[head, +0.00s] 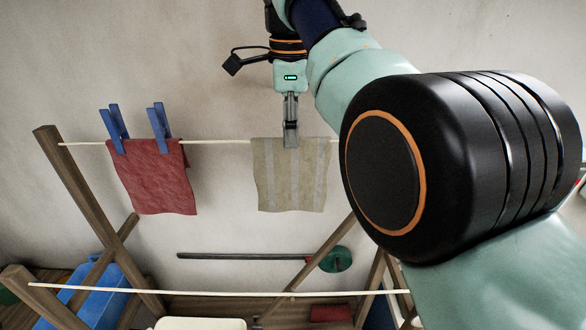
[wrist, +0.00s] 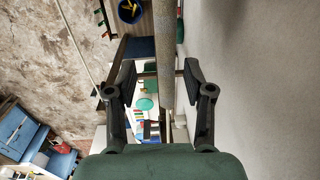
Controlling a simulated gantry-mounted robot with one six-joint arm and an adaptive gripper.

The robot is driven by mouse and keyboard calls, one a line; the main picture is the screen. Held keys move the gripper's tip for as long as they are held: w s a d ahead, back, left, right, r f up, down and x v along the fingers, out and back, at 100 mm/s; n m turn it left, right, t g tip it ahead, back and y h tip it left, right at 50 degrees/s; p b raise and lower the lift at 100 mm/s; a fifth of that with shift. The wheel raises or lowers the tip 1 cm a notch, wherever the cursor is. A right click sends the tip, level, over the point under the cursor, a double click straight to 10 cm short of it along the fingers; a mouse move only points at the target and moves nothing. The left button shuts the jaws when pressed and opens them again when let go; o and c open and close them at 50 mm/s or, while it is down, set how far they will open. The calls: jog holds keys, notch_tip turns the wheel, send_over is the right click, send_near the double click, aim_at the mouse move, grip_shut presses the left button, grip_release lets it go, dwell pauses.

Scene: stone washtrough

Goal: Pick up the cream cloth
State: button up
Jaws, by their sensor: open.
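The cream cloth (head: 273,185) has pale stripes and hangs over the back line, right of the red cloth. My gripper (head: 290,138) points down at the cloth's top edge, in front of or around it in the head view. In the wrist view my gripper (wrist: 158,82) is open, with one finger on each side of a narrow beige strip, which looks like the cream cloth (wrist: 167,30) seen edge-on. The strip lies nearer the right finger. Neither finger clearly touches it.
A red cloth (head: 155,182) hangs at left under two blue pegs (head: 160,120). Wooden posts (head: 90,205) hold the back line and an empty front line (head: 200,292). A blue container (head: 105,295) stands low at left. A plain wall lies behind.

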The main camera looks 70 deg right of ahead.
aim_at(291, 177)
notch_tip(291, 177, down, 3)
jog(key=shift+r+b, duration=0.15)
jog(key=shift+b, duration=0.75)
jog(key=shift+r, duration=0.15)
jog(key=f+b, duration=0.2)
jog(key=f, duration=0.1)
jog(key=d+f+b, duration=0.1)
jog(key=f, duration=0.1)
jog(key=shift+w+f, duration=0.2)
jog(key=shift+w, duration=0.05)
jog(key=shift+r, duration=0.2)
jog(key=c, duration=0.9)
